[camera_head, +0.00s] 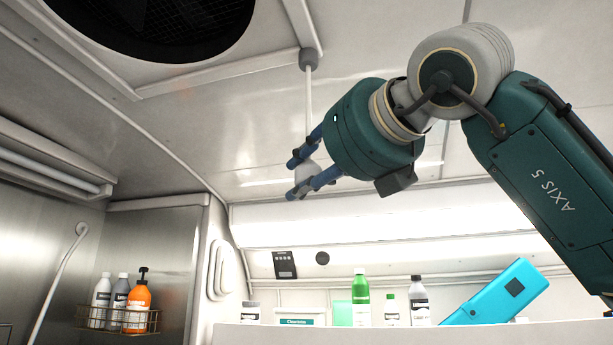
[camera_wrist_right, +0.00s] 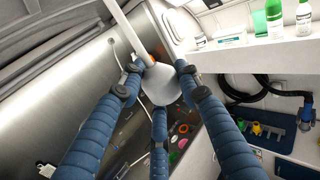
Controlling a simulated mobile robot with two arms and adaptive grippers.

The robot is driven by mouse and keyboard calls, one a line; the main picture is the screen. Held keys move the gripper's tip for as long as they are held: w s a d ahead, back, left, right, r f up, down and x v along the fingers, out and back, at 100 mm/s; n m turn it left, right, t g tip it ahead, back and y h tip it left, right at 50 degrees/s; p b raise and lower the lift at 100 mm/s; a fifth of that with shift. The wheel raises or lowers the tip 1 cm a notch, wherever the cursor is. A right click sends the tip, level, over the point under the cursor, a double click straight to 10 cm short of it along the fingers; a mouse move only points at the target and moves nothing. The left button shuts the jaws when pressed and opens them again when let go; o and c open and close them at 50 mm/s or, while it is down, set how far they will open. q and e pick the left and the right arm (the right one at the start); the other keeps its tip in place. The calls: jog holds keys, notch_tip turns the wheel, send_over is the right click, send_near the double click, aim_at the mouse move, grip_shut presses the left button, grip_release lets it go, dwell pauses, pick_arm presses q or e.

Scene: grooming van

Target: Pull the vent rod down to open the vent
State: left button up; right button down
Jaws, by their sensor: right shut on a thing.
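The vent rod (camera_head: 308,108) is a thin white rod that hangs from a grey collar on the ceiling. A pale knob (camera_head: 307,171) is at its lower end. My right gripper (camera_head: 298,176) comes in from the right and is shut on the knob, its blue fingers around it. In the right wrist view the knob (camera_wrist_right: 161,84) sits between the three blue fingers, with the rod (camera_wrist_right: 129,33) running up and left from it. The dark round vent (camera_head: 160,20) is in the ceiling at upper left. My left gripper is not in view.
A wire basket (camera_head: 118,320) with bottles hangs on the left wall. A shelf (camera_head: 400,338) at lower right holds several bottles and a blue case (camera_head: 497,292). The space below the gripper, above the shelf, is clear.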

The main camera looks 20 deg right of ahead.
notch_tip(320, 180, down, 5)
jog(key=b, duration=0.3)
jog(key=shift+w+r+b, duration=0.1)
jog(key=shift+w+b, duration=0.05)
jog(key=shift+b, duration=0.2)
jog(key=c, duration=1.3)
grip_release()
jog(key=shift+d, duration=0.2)
jog(key=s, duration=0.4)
jog(key=s+d, duration=0.1)
jog(key=s, duration=0.3)
jog(key=s+d, duration=0.1)
jog(key=s, duration=0.2)
jog(key=shift+s+d, duration=0.15)
jog(key=shift+s, duration=0.25)
